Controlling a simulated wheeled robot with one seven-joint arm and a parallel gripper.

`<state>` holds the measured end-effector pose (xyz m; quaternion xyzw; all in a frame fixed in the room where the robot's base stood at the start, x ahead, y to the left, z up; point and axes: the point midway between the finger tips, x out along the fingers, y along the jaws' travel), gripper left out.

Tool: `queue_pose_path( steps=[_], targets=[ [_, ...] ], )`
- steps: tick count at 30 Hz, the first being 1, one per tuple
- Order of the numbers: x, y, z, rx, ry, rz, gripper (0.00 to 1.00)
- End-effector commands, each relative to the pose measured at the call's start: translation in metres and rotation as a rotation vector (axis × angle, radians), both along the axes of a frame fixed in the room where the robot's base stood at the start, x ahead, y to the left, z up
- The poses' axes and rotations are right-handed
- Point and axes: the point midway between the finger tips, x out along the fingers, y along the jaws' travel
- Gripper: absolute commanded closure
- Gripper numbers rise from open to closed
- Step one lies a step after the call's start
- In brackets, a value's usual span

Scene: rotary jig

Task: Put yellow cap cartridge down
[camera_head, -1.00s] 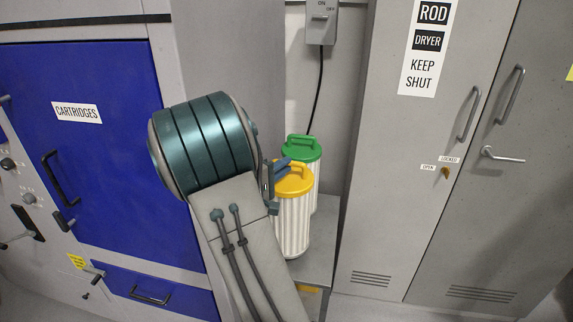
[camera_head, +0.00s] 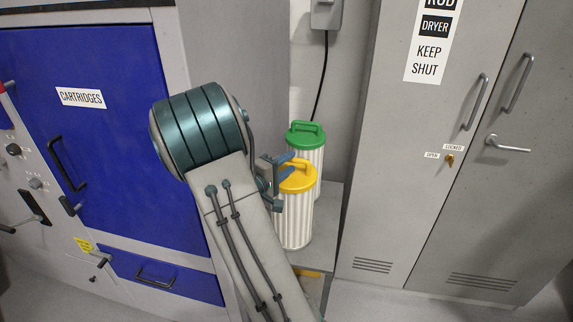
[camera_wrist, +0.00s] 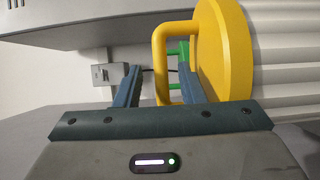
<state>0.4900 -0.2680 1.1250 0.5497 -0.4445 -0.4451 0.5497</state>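The yellow cap cartridge (camera_head: 294,220) is a white ribbed cylinder with a yellow lid and loop handle. It stands upright and appears to rest on the grey shelf (camera_head: 325,225), though my arm hides part of its lower left side. My gripper (camera_head: 281,182) is at the left of its cap. In the wrist view, my gripper (camera_wrist: 160,88) is open. The bar of the yellow handle (camera_wrist: 161,62) lies between its two fingers, with a gap visible on each side. The yellow lid (camera_wrist: 225,55) is to the right.
A green cap cartridge (camera_head: 305,136) stands close behind the yellow one. The grey locker (camera_head: 410,170) rises at the right, and a grey cabinet wall at the left of the alcove. A blue cartridges door (camera_head: 130,150) is further left. A switch box (camera_head: 326,14) hangs behind.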

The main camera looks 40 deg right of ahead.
Motion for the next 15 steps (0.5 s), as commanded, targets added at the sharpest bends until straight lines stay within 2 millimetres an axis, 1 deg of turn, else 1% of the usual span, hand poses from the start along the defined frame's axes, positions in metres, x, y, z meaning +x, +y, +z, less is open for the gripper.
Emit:
queue_pose_path(
  steps=[5,7,11,15],
  targets=[
    [0.000,0.000,0.003,0.000,-0.001,0.000,0.64],
    [-0.001,0.007,0.001,0.001,-0.001,0.003,0.64],
    [-0.005,0.029,0.001,0.001,-0.002,0.006,0.64],
    [-0.011,0.060,0.001,0.000,-0.002,0.006,0.64]
  ],
)
